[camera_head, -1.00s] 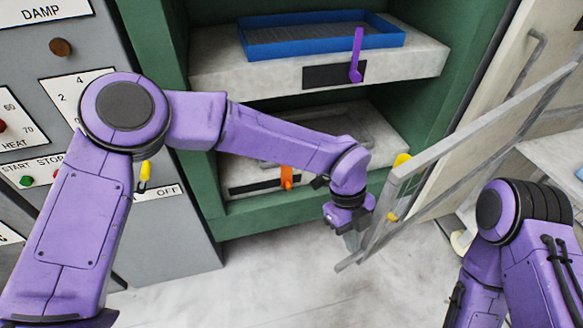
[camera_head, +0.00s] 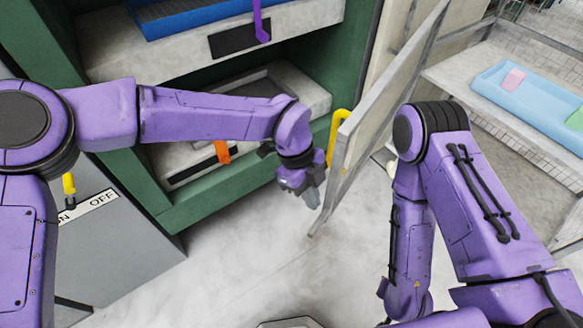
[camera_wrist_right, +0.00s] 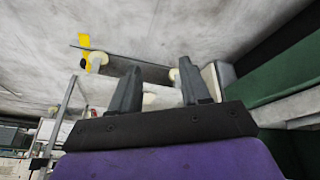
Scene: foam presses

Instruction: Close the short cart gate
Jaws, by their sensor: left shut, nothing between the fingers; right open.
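The cart gate (camera_head: 372,97), a flat grey panel with a yellow handle (camera_head: 337,133) on its left face, stands swung out from the cart (camera_head: 515,120) at an angle. My left gripper (camera_head: 314,200) is shut and empty, pointing down beside the gate's lower near end, on its left side. I cannot tell whether it touches the gate. In the right wrist view my right gripper (camera_wrist_right: 157,66) is open, with nothing between its fingers. It is not clearly visible in the head view.
The green press (camera_head: 200,212) with its shelves stands at the left, close to my left arm. A light-blue tray (camera_head: 502,80) with pink and green pieces sits on the cart. Pale floor (camera_head: 275,255) lies open below my left gripper.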

